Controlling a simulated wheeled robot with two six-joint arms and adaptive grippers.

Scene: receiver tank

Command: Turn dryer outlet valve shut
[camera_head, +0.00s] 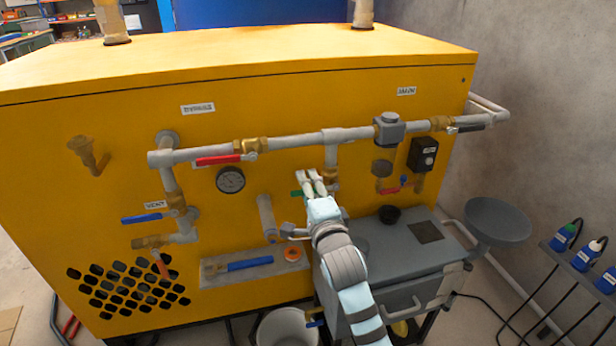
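A brass valve (440,123) with a dark lever (467,128) is on the right end of the horizontal pipe, right of a grey block. Its lever lies roughly along the pipe. I cannot tell from the blurred label (406,91) above whether this is the dryer outlet valve. My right gripper (309,175) points up at the panel, beside a brass valve (331,184) on the vertical pipe with a green handle (297,193). Its two fingers partly cover that handle; the gap between them is narrow, and whether they grip it is unclear. My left gripper is out of view.
The yellow cabinet (100,130) also bears a red lever (218,160), a gauge (230,179) and a blue lever (142,218) near a VENT label. A grey box (400,262) stands below the pipes. A grey bowl (497,220) and blue bottles (587,255) are at right.

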